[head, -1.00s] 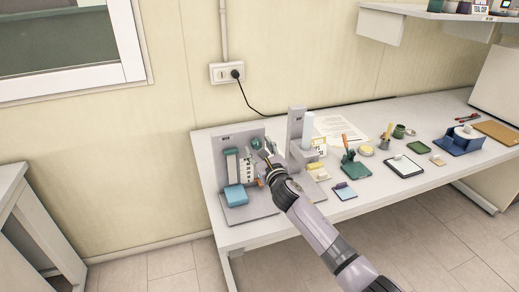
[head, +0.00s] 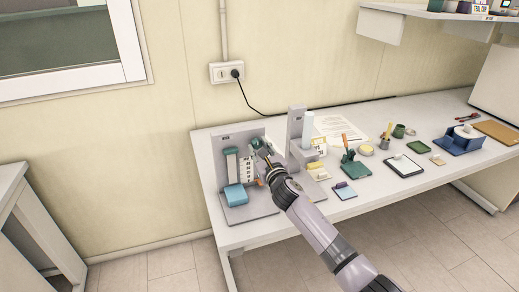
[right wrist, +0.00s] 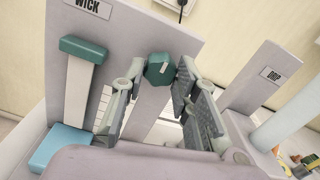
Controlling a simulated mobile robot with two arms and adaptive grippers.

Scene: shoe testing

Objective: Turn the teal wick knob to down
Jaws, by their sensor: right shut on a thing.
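The teal wick knob (head: 255,142) is on the upright grey panel of the stand labelled WICK. In the right wrist view the knob (right wrist: 159,69) sits between the two fingers, with a small pale mark on its face. My right gripper (head: 262,150) has reached the panel from the front right. In the right wrist view my right gripper (right wrist: 160,78) is shut on the knob, one finger on each side. The fingers hide part of the knob in the head view. My left gripper is not in view.
The WICK stand also holds a teal-topped strip (right wrist: 83,48) and a light blue block (head: 236,195). A second stand labelled DRIP (right wrist: 268,75) is close on the right. Several small items lie along the white table (head: 300,222) to the right.

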